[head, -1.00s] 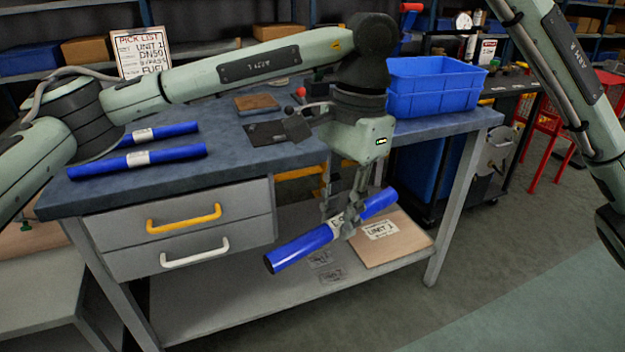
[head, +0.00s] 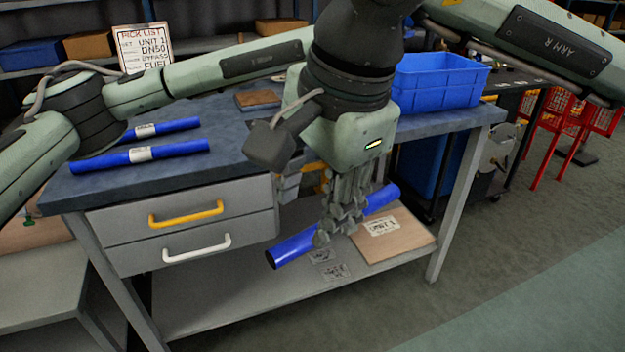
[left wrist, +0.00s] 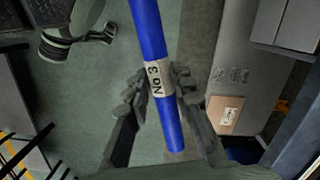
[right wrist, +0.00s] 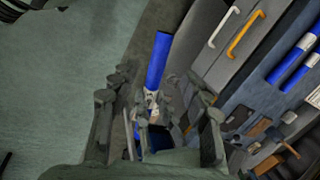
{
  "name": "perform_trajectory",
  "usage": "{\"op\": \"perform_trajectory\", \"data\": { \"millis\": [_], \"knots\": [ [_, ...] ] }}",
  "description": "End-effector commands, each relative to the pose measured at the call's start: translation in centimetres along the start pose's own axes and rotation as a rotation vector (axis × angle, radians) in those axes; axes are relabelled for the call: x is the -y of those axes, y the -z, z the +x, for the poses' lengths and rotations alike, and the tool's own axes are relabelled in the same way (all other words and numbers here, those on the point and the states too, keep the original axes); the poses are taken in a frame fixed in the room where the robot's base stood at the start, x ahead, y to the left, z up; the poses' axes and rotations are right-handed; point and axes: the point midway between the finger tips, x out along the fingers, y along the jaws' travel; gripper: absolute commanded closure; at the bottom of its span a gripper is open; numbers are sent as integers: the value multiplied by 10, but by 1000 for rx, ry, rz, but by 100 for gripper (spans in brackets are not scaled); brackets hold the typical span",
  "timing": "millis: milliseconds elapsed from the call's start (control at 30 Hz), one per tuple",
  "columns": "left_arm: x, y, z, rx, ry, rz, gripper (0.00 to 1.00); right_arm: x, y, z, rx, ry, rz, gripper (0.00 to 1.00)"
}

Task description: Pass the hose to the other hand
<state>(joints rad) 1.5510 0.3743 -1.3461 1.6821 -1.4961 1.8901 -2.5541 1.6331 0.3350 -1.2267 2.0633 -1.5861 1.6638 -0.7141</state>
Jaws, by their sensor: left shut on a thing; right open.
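The blue hose (head: 287,251) hangs in front of the bench, tilted, with its left end lower in the head view. My left gripper (left wrist: 157,86) is shut on the hose at its pale "No 3" label (left wrist: 158,78). My right gripper (head: 336,230) is open, fingers pointing down around the hose's middle. It hides most of the left gripper and the label in the head view. In the right wrist view, the hose (right wrist: 157,62) and the left gripper's fingers (right wrist: 150,108) lie between its open fingers. I cannot tell whether it touches the hose.
Two more labelled blue hoses (head: 182,149) lie on the bench top (head: 225,165). A blue bin (head: 438,85) stands at the bench's right end. A board marked UNIT 1 (head: 402,243) lies on the lower shelf. Drawers (head: 120,222) are left of the hose.

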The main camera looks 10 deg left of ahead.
Motion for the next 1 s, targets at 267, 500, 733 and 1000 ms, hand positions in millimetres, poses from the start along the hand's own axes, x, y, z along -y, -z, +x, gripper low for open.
{"op": "perform_trajectory", "data": {
  "millis": [267, 500, 733, 1000],
  "knots": [
    [0, 0, 0, 0, 0, 0, 100, 0, -1, 52, 4, -2, 0, 53],
    [0, 0, 0, 0, 0, 0, 100, 0, -1, 75, 4, 0, 1, 53],
    [0, 0, 0, 0, 0, 0, 100, 0, -1, 78, 3, 1, 1, 53],
    [0, 0, 0, 0, 0, 0, 100, 0, -1, 78, 3, 1, 1, 73]
  ]
}}
